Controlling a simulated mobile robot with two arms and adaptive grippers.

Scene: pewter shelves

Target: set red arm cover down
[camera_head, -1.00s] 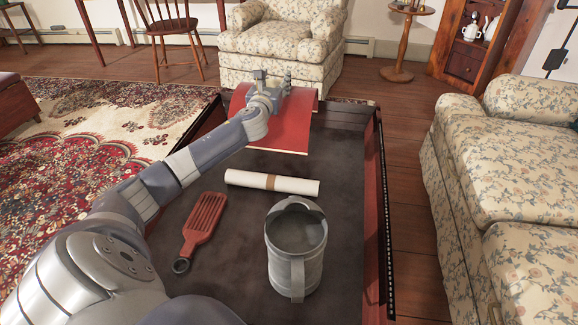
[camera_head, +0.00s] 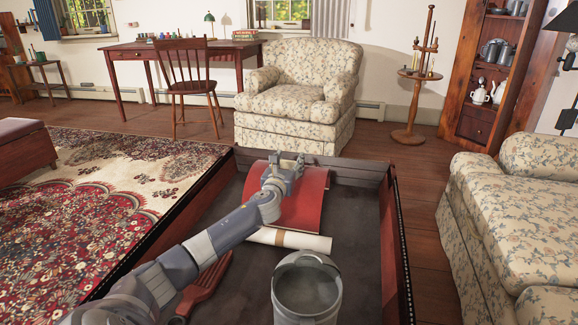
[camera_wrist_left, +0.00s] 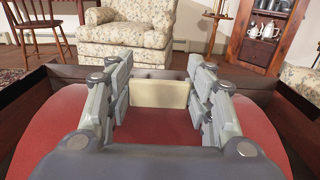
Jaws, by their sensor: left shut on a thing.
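The red arm cover (camera_head: 311,205) is a curved red sheet at the far end of the dark tray. My left gripper (camera_head: 287,164) is over its upper left part. In the left wrist view the gripper's two fingers (camera_wrist_left: 160,77) stand on either side of a cream block (camera_wrist_left: 160,94), with the cover's red surface (camera_wrist_left: 160,124) spread beneath and to both sides. The gripper is shut on the cover. Whether the cover's underside touches the tray floor is hidden. My right gripper is not in view.
The tray (camera_head: 395,235) has raised red side walls. A white roll (camera_head: 312,243) lies just in front of the cover. A grey metal mug (camera_head: 307,290) and a red slotted tool (camera_head: 207,289) are nearer. A floral armchair (camera_head: 295,105) stands beyond, a sofa (camera_head: 500,215) at right.

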